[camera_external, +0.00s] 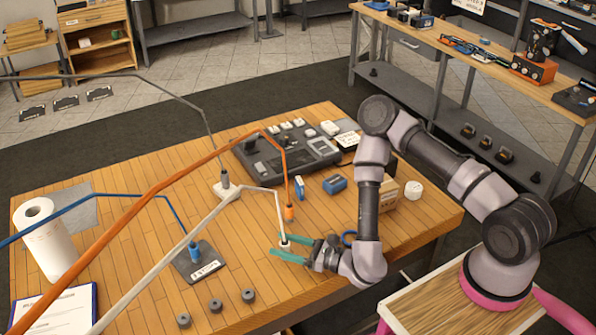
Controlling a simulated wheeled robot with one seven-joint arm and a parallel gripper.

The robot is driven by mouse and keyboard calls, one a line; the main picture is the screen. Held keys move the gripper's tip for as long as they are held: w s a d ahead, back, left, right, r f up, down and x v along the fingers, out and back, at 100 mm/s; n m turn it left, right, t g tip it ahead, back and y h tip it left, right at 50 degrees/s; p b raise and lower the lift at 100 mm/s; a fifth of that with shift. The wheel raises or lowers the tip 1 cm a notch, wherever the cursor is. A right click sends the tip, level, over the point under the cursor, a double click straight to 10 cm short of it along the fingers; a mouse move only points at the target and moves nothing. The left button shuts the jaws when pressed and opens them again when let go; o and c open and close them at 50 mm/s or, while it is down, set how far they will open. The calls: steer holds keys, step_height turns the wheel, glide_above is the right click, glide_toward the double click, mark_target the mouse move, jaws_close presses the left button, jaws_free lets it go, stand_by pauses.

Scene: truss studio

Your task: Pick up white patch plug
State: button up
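The white patch plug (283,239) stands upright near the front right of the wooden table (130,245), at the end of a bent white cable (245,188). My gripper (277,245), with teal fingers, is low over the table and points left. Its fingers are apart, with the plug at or between their tips. I cannot tell whether either finger touches the plug. The plug's lower end is partly hidden by the fingers.
An orange plug (289,212) stands just behind the white one. A blue plug (193,248) and a grey plug (225,180) stand to the left. Several dark round pieces (216,305) lie at the front. A dark console (285,152) is at the back.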

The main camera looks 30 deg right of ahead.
jaws_close()
steer(key=shift+r, duration=0.1)
